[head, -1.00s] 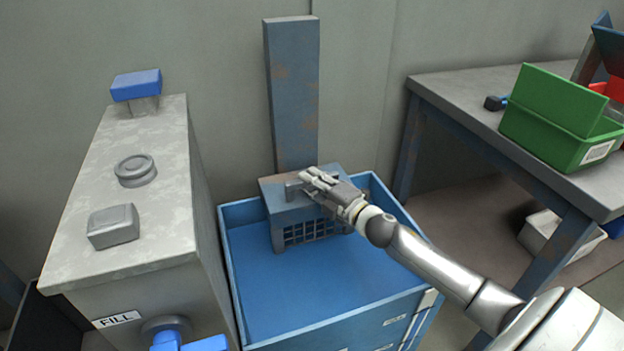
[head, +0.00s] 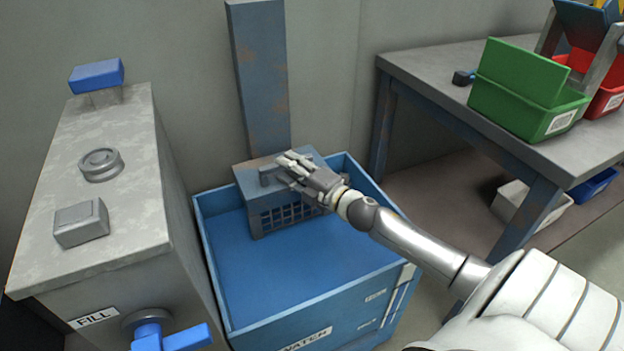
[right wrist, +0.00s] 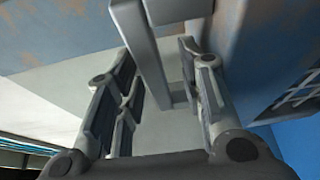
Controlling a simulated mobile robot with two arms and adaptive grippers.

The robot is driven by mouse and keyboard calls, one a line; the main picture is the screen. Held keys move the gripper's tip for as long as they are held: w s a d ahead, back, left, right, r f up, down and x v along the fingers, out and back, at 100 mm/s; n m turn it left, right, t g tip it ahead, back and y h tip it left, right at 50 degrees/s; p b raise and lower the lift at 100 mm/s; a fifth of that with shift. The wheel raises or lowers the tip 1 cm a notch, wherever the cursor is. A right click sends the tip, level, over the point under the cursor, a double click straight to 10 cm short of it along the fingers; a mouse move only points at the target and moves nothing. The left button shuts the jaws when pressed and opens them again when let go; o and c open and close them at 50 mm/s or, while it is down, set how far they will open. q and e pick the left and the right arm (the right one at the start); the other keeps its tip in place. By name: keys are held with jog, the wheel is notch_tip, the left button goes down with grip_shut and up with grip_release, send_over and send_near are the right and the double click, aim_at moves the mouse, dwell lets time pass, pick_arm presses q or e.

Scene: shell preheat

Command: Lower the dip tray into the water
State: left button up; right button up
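The dip tray (head: 248,195) is a worn blue-grey box with a barred side and a grey handle (head: 266,177) on top. It is at the back of the blue tank (head: 320,310), in front of a tall post (head: 258,80). The tank's inside is plain blue; I cannot tell where the water surface is. My right gripper (head: 290,163) is at the handle. In the right wrist view my right gripper (right wrist: 165,95) is open, with the grey handle (right wrist: 145,60) between its spread fingers. My left gripper is not in view.
A grey cabinet (head: 130,215) with a FILL label and blue valve handle (head: 172,336) stands left of the tank. At right is a table (head: 430,75) with a green bin (head: 520,105) and a red bin (head: 603,100). A white bin (head: 530,203) is under it.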

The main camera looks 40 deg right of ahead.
jog(key=s+d, duration=0.1)
jog(key=s, duration=0.9)
jog(key=shift+s+d, duration=0.2)
jog(key=shift+d, duration=0.1)
jog(key=shift+f, duration=0.1)
dwell(0.7)
